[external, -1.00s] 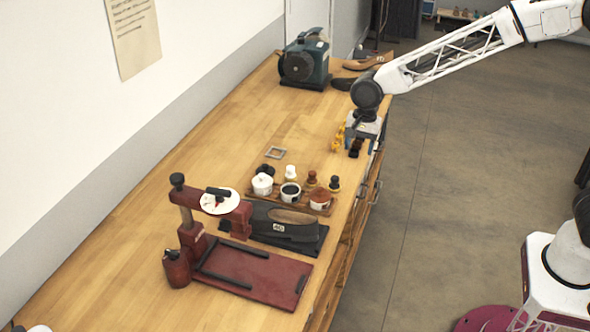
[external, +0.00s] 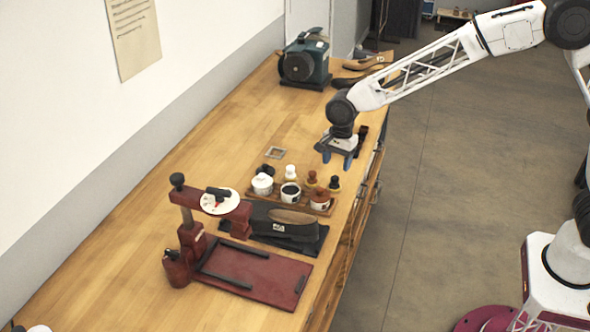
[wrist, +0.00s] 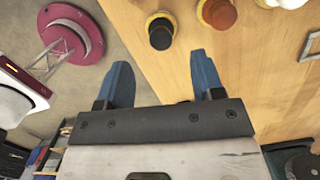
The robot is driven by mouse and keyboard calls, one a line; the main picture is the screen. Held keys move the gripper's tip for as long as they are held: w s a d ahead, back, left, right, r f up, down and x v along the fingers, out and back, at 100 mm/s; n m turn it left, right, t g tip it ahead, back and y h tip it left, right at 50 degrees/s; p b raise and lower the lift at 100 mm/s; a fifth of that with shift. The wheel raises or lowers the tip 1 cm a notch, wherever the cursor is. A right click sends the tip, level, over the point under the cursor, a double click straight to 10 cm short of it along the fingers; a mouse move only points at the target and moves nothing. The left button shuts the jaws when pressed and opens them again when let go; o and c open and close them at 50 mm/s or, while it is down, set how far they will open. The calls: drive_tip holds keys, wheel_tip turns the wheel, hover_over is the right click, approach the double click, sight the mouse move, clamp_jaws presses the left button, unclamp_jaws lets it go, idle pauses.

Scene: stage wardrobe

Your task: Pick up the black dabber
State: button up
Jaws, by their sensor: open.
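The black dabber (external: 334,184) stands upright at the right back of the wooden tray (external: 329,209) in the external view, with a yellowish base. It also shows in the wrist view (wrist: 161,34), near the top, just beyond the gap between the fingertips. My gripper (external: 337,157) is open and empty, with blue fingers pointing down. It is above the bench, behind the dabber and apart from it. The fingers also show in the wrist view (wrist: 160,63).
A brown dabber (external: 311,179) and a white one (external: 291,173) stand left of the black dabber. White (external: 263,184), black-topped (external: 290,192) and red-topped (external: 320,198) jars are in front.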

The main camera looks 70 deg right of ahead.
sight(336, 178)
drive_tip(key=shift+a+f, duration=0.1)
drive_tip(key=shift+f, duration=0.75)
drive_tip(key=shift+w+a+f, duration=0.1)
drive_tip(key=shift+a+f, duration=0.05)
drive_tip(key=shift+f, duration=2.45)
drive_tip(key=c, duration=1)
